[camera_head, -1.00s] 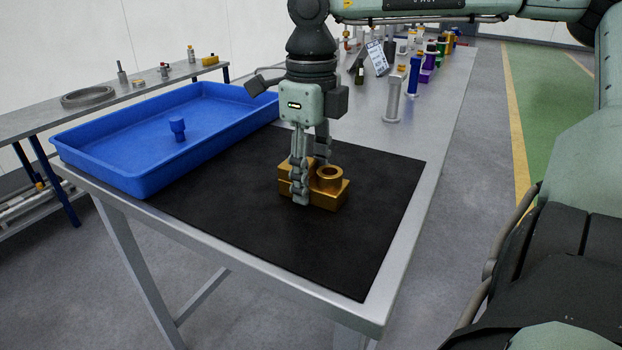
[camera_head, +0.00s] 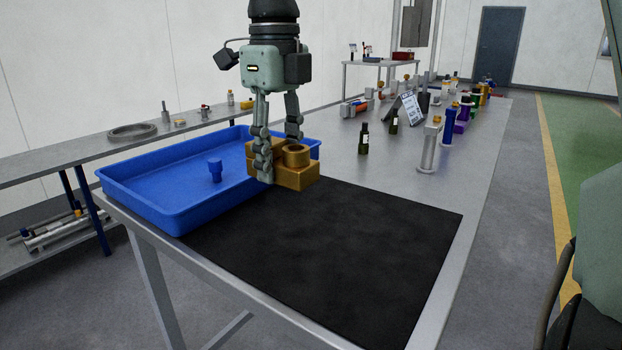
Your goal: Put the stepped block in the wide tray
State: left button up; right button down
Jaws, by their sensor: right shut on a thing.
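The stepped block (camera_head: 297,177) is gold, with a round ring-like boss on top. My right gripper (camera_head: 277,172) is shut on the stepped block, its fingers pointing down on either side. It holds the block above the black mat, by the tray's right end. The wide tray (camera_head: 178,217) is blue and shallow, at the left end of the table. The block hides part of the tray's right rim. My left gripper is not in view.
A black mat (camera_head: 330,245) covers the near part of the table and is bare. Bottles (camera_head: 363,139), a silver post (camera_head: 429,150), a sign (camera_head: 408,108) and several coloured parts stand farther back. A side bench (camera_head: 90,151) with a grey ring runs behind the tray.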

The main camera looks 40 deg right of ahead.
aim_at(244, 162)
jog(key=i+j+z, duration=0.2)
jog(key=j, duration=0.2)
jog(key=i+j+z, duration=0.15)
jog(key=j, duration=0.25)
jog(key=i+j+z, duration=0.2)
jog(key=j, duration=0.2)
jog(key=j+z, duration=0.2)
jog(key=j, duration=0.25)
